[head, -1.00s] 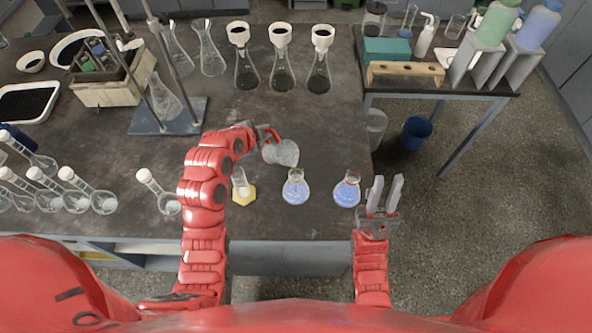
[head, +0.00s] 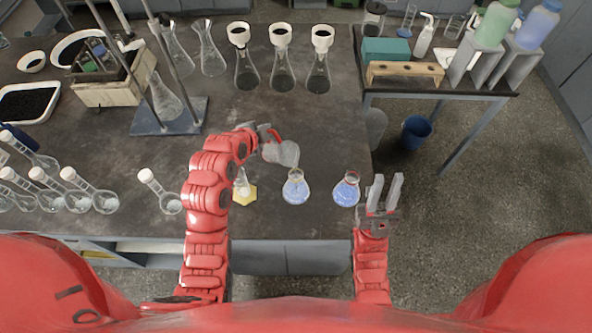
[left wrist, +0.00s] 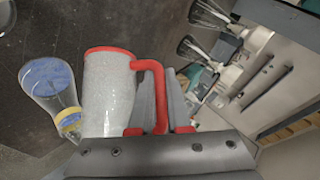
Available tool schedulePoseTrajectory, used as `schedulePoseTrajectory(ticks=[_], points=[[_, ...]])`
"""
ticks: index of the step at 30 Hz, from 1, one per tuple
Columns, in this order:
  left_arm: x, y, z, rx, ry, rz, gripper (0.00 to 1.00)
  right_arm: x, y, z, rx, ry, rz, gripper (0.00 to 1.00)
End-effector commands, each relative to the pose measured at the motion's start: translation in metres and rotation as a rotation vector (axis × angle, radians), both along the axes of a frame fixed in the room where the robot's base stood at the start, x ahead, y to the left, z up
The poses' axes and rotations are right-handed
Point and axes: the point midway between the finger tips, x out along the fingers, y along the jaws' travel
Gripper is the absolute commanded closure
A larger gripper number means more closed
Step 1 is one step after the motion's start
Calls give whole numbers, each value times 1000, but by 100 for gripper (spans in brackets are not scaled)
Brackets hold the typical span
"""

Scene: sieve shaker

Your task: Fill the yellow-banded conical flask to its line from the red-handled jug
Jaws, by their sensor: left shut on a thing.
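My left gripper (head: 268,137) is shut on the red handle of the jug (head: 282,153). The jug is held tilted above the bench, its lip toward the yellow-banded conical flask (head: 296,188). The flask stands upright with blue liquid in it. In the left wrist view the jug (left wrist: 108,95) shows a red rim and pale clear walls, and the flask (left wrist: 50,85) is beside it with a yellow neck band. Whether liquid is flowing, and the level against the line, cannot be told. My right gripper (head: 384,190) is open and empty at the bench's right edge.
Another flask with blue liquid (head: 347,189) stands right of the banded one. A side table (head: 440,85) stands beyond a floor gap.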

Motion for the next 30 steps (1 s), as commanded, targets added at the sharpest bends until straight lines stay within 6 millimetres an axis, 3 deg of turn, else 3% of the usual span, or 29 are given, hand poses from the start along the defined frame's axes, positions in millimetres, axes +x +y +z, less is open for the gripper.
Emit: schedulePoseTrajectory(ticks=[30], points=[[-2,-2,9,35,-46,0,100,0,0,8,0,0,0,74]])
